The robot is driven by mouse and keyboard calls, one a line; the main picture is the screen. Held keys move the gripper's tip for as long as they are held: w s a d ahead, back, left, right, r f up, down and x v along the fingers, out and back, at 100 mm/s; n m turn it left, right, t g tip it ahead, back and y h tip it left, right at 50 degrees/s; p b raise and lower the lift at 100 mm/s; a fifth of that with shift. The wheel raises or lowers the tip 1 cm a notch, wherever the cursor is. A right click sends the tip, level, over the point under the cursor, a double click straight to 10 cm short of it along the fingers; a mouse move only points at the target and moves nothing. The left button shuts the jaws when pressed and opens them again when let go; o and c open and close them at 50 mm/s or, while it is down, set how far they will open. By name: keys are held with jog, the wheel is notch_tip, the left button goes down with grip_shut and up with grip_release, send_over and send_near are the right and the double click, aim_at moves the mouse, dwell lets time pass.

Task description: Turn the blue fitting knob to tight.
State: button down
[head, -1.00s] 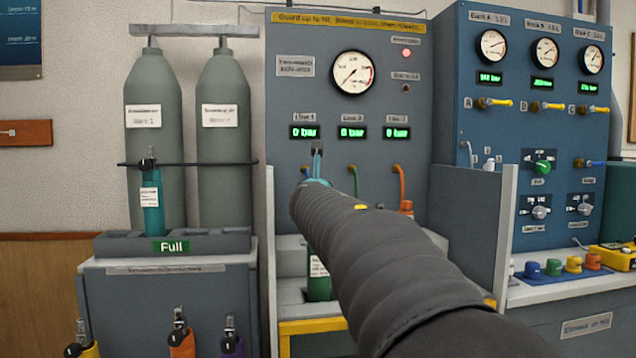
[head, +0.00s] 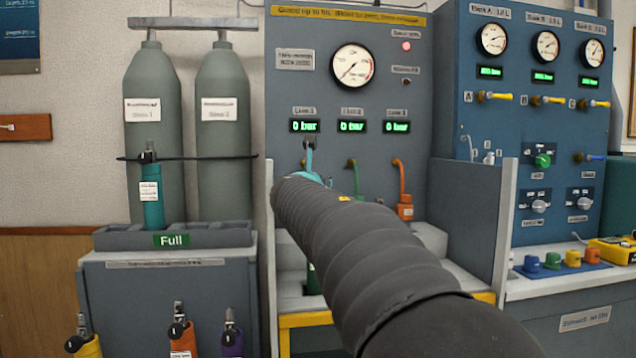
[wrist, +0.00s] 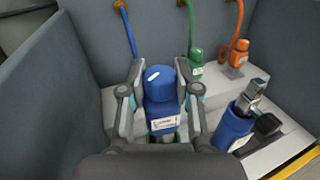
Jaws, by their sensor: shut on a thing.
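The blue fitting knob (wrist: 160,82) stands in the middle of the wrist view, with a short white mark on its top. A blue body with a white label (wrist: 163,124) shows below it. My gripper (wrist: 160,70) has one finger on each side of the knob and is shut on it. In the head view my arm hides the knob and most of the gripper. A blue hose (wrist: 125,30) hangs at the left in the wrist view; its lower end is behind a finger.
A green fitting (wrist: 196,60) and an orange fitting (wrist: 238,54) stand behind to the right. A blue cylinder with a black valve (wrist: 230,128) stands close at right. Grey side walls enclose the bay. The line 1 readout (head: 305,126) shows 0 bar.

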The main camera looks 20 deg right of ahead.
dwell(0.6)
jog(key=c, duration=0.8)
grip_release()
jog(key=v, duration=1.2)
